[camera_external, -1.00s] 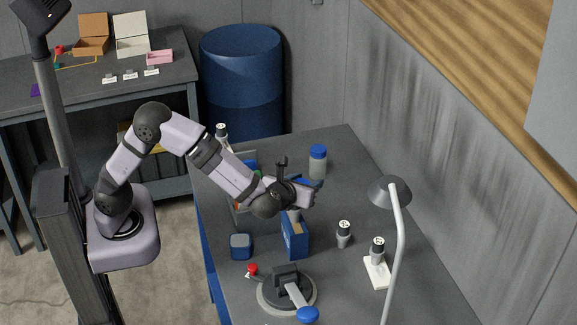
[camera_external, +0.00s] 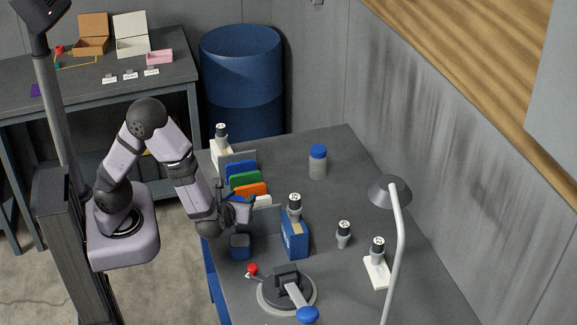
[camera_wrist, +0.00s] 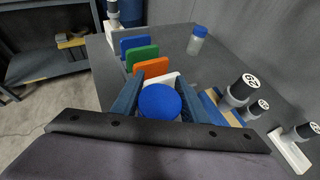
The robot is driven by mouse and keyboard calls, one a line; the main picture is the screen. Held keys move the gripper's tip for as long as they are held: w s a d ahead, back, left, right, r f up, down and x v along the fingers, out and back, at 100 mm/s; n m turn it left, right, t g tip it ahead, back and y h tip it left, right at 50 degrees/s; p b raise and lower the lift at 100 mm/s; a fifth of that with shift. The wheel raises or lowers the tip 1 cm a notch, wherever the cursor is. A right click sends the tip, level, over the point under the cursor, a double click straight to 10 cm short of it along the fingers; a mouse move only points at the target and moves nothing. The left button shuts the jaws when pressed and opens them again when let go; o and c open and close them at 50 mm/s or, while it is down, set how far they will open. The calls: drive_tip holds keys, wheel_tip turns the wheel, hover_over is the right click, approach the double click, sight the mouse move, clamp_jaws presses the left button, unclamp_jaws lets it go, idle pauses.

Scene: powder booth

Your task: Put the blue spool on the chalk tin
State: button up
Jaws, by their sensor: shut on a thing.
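My gripper (camera_external: 243,207) is shut on the blue spool (camera_wrist: 160,101), whose round blue top shows between the two fingers in the wrist view. In the external view the spool is mostly hidden by my gripper. I cannot tell from the frames which of these is the chalk tin.
A rack with coloured panels (camera_external: 248,182) stands behind my gripper. A blue box (camera_external: 294,238) with a black-capped cylinder on it (camera_external: 294,203) stands to the right. A lever device (camera_external: 287,291) and red knob (camera_external: 252,269) are in front. A lamp (camera_external: 390,192) stands right.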

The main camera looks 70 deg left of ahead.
sight(239, 243)
drive_tip(key=shift+f, duration=0.15)
wheel_tip(239, 243, down, 6)
drive_tip(key=shift+p, duration=0.3)
drive_tip(key=shift+f, duration=0.1)
drive_tip(key=shift+f, duration=1.75)
drive_tip(key=shift+f, duration=0.15)
drive_tip(key=o, duration=1.1)
drive_tip(key=shift+o, duration=0.2)
